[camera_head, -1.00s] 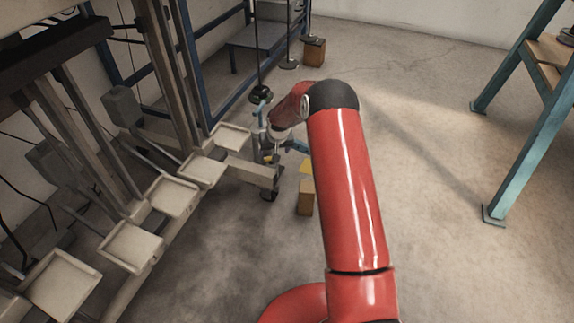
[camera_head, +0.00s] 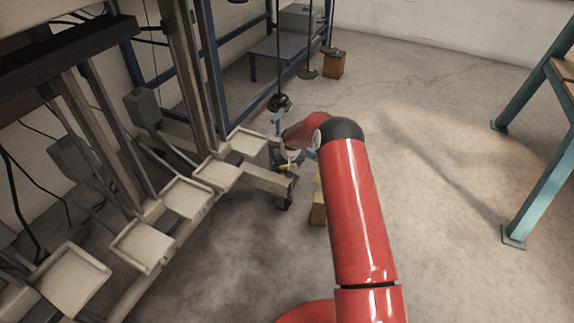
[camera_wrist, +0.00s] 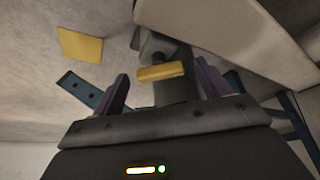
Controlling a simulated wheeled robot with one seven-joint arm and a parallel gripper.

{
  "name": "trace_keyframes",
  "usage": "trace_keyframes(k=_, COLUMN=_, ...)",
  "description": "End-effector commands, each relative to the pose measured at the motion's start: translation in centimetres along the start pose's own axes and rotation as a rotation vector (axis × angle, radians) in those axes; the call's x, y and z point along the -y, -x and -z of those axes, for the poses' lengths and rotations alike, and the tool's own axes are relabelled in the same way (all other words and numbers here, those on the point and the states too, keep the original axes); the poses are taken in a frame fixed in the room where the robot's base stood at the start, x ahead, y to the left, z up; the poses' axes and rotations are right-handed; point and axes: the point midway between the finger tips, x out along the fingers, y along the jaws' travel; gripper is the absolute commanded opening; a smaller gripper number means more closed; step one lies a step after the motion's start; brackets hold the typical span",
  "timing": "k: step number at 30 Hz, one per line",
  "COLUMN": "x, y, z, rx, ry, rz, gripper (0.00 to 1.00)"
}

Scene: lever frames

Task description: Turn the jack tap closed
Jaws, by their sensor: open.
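A small yellow bar (camera_wrist: 161,72), which looks like the jack tap's handle, shows in the wrist view in front of a dark grey body (camera_wrist: 174,55). My gripper (camera_wrist: 162,80) is open, with one dark finger on each side of the yellow bar in the picture. I cannot tell whether either finger touches it. In the head view a bit of yellow (camera_head: 286,168) shows low by the end of the pale frame. My gripper end there is small and partly hidden by my red arm.
A pale frame with several trays (camera_head: 145,262) stands at the left. A wooden block (camera_head: 318,208) is on the floor right of the yellow bit. A yellow square (camera_wrist: 80,45) and a blue bar with holes (camera_wrist: 82,90) show in the wrist view. Floor at the right is clear up to a teal-legged table (camera_head: 532,190).

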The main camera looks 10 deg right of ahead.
Motion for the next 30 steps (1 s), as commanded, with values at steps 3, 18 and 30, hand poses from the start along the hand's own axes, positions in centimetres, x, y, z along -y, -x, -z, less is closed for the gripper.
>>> trace_keyframes(k=3, x=0.0, y=0.02, z=0.0, rx=0.0, ry=0.0, rz=0.0, gripper=0.65)
trace_keyframes(k=18, x=0.31, y=-0.25, z=-0.09, rx=0.001, ry=-0.086, rz=-0.038, gripper=0.32)
trace_keyframes(k=30, x=0.22, y=0.03, z=0.03, rx=0.0, ry=-0.129, rz=-0.051, gripper=0.58)
